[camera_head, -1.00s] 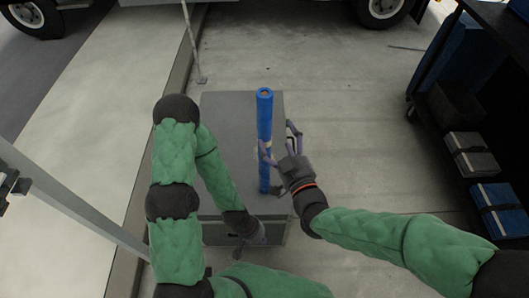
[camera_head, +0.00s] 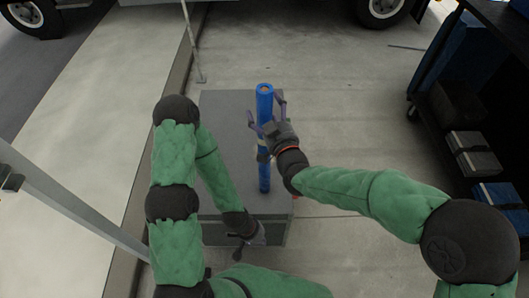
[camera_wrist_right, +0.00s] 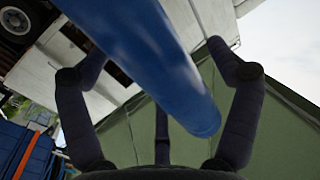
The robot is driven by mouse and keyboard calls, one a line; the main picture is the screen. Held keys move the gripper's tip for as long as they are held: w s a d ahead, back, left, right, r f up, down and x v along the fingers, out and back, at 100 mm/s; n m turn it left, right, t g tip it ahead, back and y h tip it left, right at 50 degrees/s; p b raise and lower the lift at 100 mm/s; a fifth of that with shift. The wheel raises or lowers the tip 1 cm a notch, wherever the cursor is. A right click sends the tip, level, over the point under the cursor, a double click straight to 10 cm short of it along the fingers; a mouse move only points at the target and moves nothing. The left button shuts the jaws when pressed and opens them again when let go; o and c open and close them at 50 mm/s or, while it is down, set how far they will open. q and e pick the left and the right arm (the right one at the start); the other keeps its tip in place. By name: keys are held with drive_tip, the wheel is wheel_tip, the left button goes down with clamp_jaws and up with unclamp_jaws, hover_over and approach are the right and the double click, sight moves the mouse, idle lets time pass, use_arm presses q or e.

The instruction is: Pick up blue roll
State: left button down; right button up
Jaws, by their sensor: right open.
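The blue roll (camera_head: 264,105) stands upright on a grey case (camera_head: 225,120) in the head view, with a pale band around its middle. My right gripper (camera_head: 265,115) is open, with one finger on each side of the roll in this view. In the right wrist view the roll (camera_wrist_right: 150,60) runs between the open fingers (camera_wrist_right: 158,90); I cannot tell whether they touch it. My left gripper (camera_head: 245,237) is low at the case's front edge, and its jaws are too small and dark to read.
A dark shelf cart (camera_head: 425,85) with grey and blue boxes stands at the right. A truck's wheels show at the top. A thin pole (camera_head: 192,45) stands behind the case, and a grey rail (camera_head: 75,208) crosses the lower left. The concrete floor right of the case is clear.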

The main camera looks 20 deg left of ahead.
sight(266, 98)
drive_tip(key=c, duration=1.8)
drive_tip(key=shift+r, duration=0.1)
drive_tip(key=shift+r, duration=0.1)
drive_tip(key=shift+r+p, duration=0.3)
drive_tip(key=shift+r, duration=0.55)
drive_tip(key=s+r, duration=0.1)
drive_tip(key=r, duration=0.1)
drive_tip(key=s+r+p, duration=0.1)
drive_tip(key=s+r, duration=0.1)
drive_tip(key=r, duration=0.1)
drive_tip(key=s+r+p, duration=0.1)
drive_tip(key=r, duration=0.1)
drive_tip(key=shift+s+d+r, duration=0.2)
drive_tip(key=shift+s+d, duration=0.15)
drive_tip(key=shift+s, duration=0.05)
drive_tip(key=s+d+r+p, duration=0.1)
drive_tip(key=s+r+p, duration=0.1)
drive_tip(key=s, duration=0.7)
drive_tip(key=shift+d+r+p, duration=0.25)
drive_tip(key=shift+r+p, duration=0.15)
drive_tip(key=shift+r, duration=0.45)
